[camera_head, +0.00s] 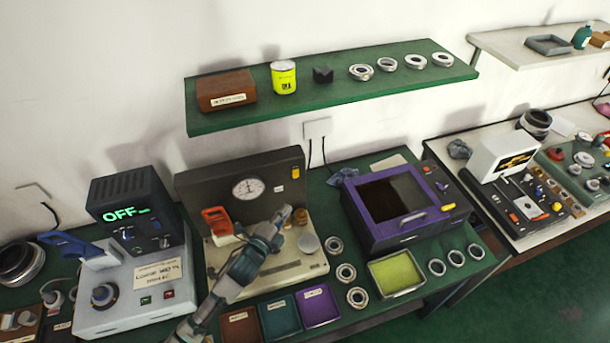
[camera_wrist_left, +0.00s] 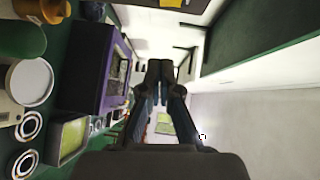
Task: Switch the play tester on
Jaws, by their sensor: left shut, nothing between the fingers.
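A grey device (camera_head: 145,299) with a dark display box (camera_head: 138,205) reading OFF stands at the left of the bench. It has a blue lever (camera_head: 72,248), a round knob (camera_head: 104,295), small red and green buttons and a paper label. It appears to be the play tester. My left gripper (camera_head: 284,213) is shut and empty. It is in front of the dial gauge station (camera_head: 240,188), to the right of the grey device and apart from it. Its closed fingers (camera_wrist_left: 159,68) also show in the left wrist view, where the grey device does not appear. My right gripper is not in view.
The dial gauge station has an orange part (camera_head: 217,220). A purple box (camera_head: 405,238) stands right of it, with a yellow-green tray (camera_head: 397,292) and several rings in front. Small coloured trays (camera_head: 281,317) line the front edge. A green shelf (camera_head: 330,96) overhangs the bench.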

